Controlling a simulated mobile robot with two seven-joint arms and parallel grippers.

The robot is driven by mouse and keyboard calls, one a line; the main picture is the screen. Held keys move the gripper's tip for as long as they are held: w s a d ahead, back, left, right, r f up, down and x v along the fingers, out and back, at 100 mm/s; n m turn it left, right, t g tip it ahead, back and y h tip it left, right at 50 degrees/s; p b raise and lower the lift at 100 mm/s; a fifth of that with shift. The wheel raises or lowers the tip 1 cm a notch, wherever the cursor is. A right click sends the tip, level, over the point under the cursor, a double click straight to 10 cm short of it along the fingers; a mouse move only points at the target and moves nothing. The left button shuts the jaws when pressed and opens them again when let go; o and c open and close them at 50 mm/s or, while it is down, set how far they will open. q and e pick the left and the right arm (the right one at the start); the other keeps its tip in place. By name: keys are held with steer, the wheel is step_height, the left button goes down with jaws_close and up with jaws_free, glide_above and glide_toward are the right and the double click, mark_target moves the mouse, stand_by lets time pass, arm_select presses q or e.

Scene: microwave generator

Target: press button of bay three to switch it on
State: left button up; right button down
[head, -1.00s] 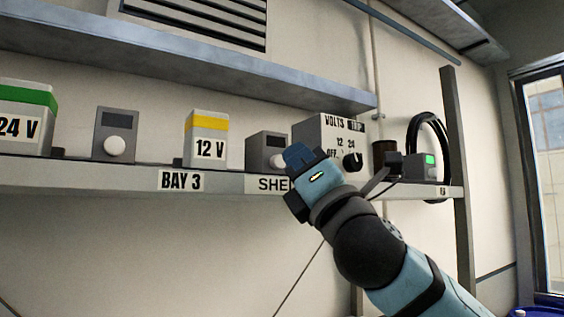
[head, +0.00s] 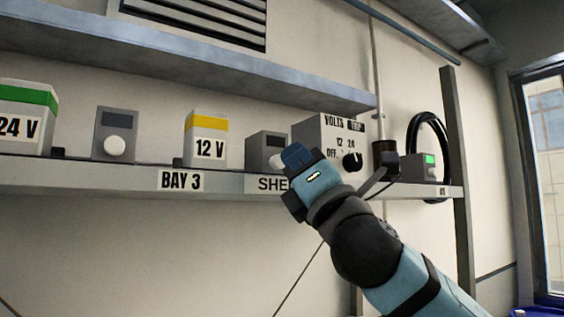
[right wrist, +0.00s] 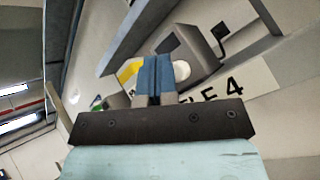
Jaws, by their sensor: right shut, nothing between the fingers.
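The BAY 3 label (head: 181,181) is on the shelf's front edge. A grey box (head: 116,132) with a dark screen and a round white button (head: 115,146) stands above and left of it. A second grey box (head: 262,149) stands over a label reading "SHE", the rest hidden by my gripper. My right gripper (head: 297,156) is shut and empty in front of this second box and partly covers it. In the right wrist view, my blue fingers (right wrist: 158,76) overlap a grey box (right wrist: 187,53) with a white button (right wrist: 182,71), above a label ending in 4. I cannot tell whether they touch.
A yellow-topped 12 V box (head: 206,138) and a green-topped 24 V box (head: 27,118) stand on the shelf (head: 90,177). A VOLTS box (head: 318,131) with a black knob is behind my right gripper. An upper shelf (head: 180,65) runs above. The space below is open.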

steer(key=shift+w+a, duration=0.2)
steer(key=shift+w+a, duration=0.25)
steer(key=shift+w, duration=0.15)
stand_by(0.9)
steer(key=shift+w, duration=0.1)
stand_by(0.5)
steer(key=shift+s+d+f, duration=0.15)
steer(key=shift+s+d, duration=0.25)
steer(key=shift+s, duration=0.25)
steer(key=s+d, duration=0.3)
steer(key=s, duration=0.2)
steer(key=shift+d, duration=0.25)
